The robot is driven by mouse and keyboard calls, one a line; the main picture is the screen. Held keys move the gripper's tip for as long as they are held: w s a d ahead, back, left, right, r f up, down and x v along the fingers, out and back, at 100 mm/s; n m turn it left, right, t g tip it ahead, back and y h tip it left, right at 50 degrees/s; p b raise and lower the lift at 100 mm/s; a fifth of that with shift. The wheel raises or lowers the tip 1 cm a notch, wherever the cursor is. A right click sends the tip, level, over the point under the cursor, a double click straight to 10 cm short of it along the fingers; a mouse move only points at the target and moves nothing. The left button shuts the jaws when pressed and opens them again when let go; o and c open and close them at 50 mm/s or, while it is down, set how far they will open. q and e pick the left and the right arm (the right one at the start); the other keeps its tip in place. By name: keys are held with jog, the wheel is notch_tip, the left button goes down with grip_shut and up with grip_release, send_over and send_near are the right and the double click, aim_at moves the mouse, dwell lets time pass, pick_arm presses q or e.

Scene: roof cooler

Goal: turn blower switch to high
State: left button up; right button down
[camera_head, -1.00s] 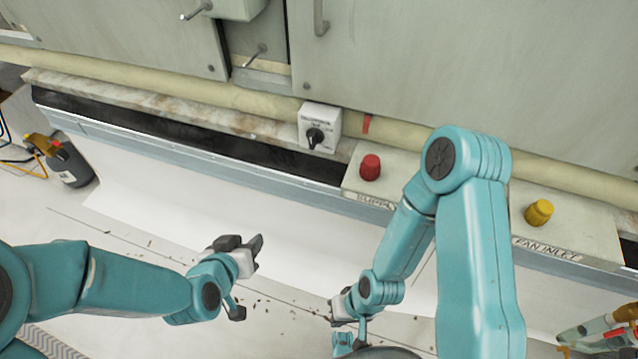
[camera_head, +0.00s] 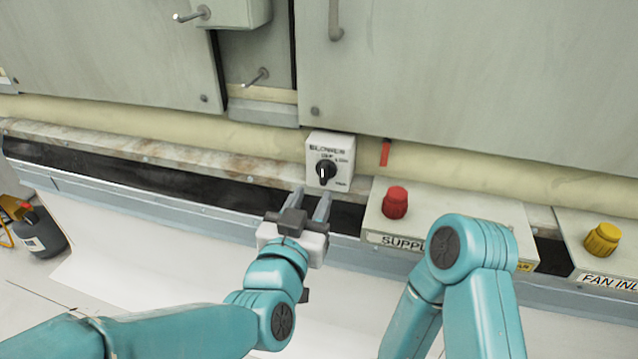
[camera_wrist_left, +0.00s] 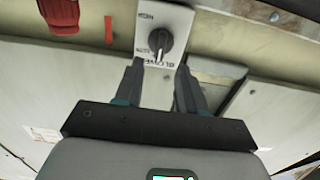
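The blower switch is a white box (camera_head: 341,150) labelled BLOWER with a black rotary knob (camera_head: 326,172), mounted on the ledge below the grey panels. A white mark on the knob points roughly upward in the head view, near the OFF label. My left gripper (camera_head: 311,197) is open, its two fingers pointing at the box from just below. In the left wrist view the knob (camera_wrist_left: 160,41) lies ahead, between the lines of the two fingers (camera_wrist_left: 160,85), and apart from them. My right arm's links show at the lower right, but its gripper is out of view.
A red knob (camera_head: 395,203) on the supply box (camera_head: 455,210) stands right of the switch. A yellow knob (camera_head: 603,240) on the fan inlet box is farther right. A dark bottle (camera_head: 40,233) stands at the far left. A rod handle (camera_head: 255,78) sticks out above.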

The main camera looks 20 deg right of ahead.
aim_at(323, 176)
pick_arm(q)
jog(key=x, duration=0.6)
jog(key=shift+w+d+b, duration=0.15)
jog(key=shift+b, duration=0.15)
grip_shut()
